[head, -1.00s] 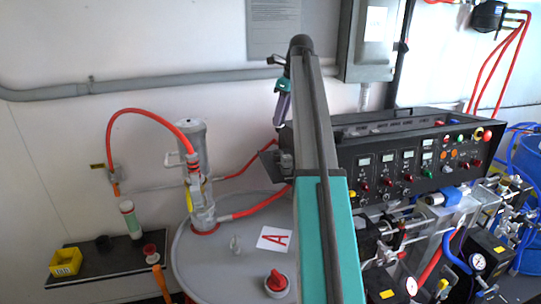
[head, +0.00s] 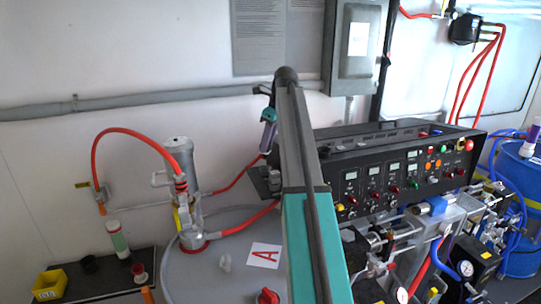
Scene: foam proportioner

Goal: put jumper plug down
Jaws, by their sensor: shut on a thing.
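My arm rises through the middle of the head view and bends down at its far end. My gripper (head: 264,150) hangs there, small and dark below a purple wrist part, just left of the arm. It is shut on the jumper plug, but the plug is too small and too dark to make out. The gripper appears just above a small grey shelf (head: 262,184) at the left end of the black control console (head: 400,165). I cannot tell the distance between them. My arm hides part of the console's left end.
A side shelf holds a yellow bin (head: 50,283). Blue drums (head: 518,190) stand at right.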

